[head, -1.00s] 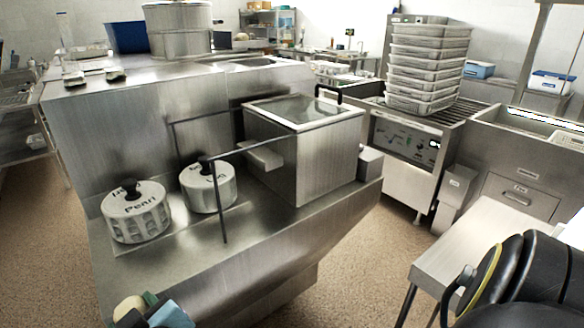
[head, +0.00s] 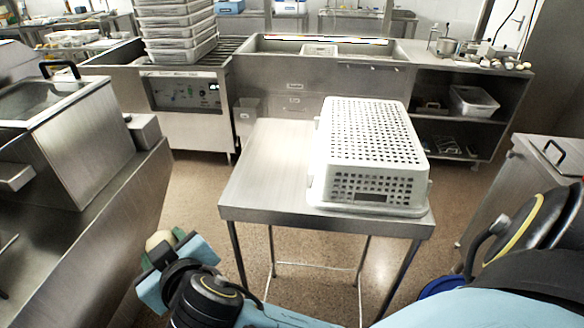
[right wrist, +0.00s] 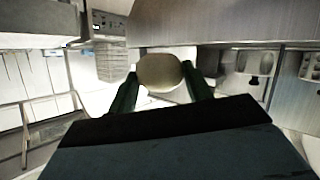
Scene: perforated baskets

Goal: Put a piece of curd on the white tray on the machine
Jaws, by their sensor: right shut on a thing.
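My right gripper (head: 162,245) is low at the left of the head view, shut on a pale, rounded piece of curd (head: 158,240). In the right wrist view the curd (right wrist: 160,72) sits between the two dark green fingers. It is held in the air between the steel counter and the steel table. A small whitish tray (head: 319,50) lies in the long steel trough at the back. A stack of pale grey trays (head: 178,28) stands on the machine (head: 185,92) with the control panel. I cannot tell which is the task's tray. My left gripper is out of view.
A steel table (head: 262,165) stands ahead, bearing an upturned white perforated basket (head: 330,188); its left part is bare. A steel counter (head: 85,235) with a boxy vat (head: 85,140) is close at left. Tan floor (head: 195,190) is open between counter and table. Shelves (head: 490,110) stand back right.

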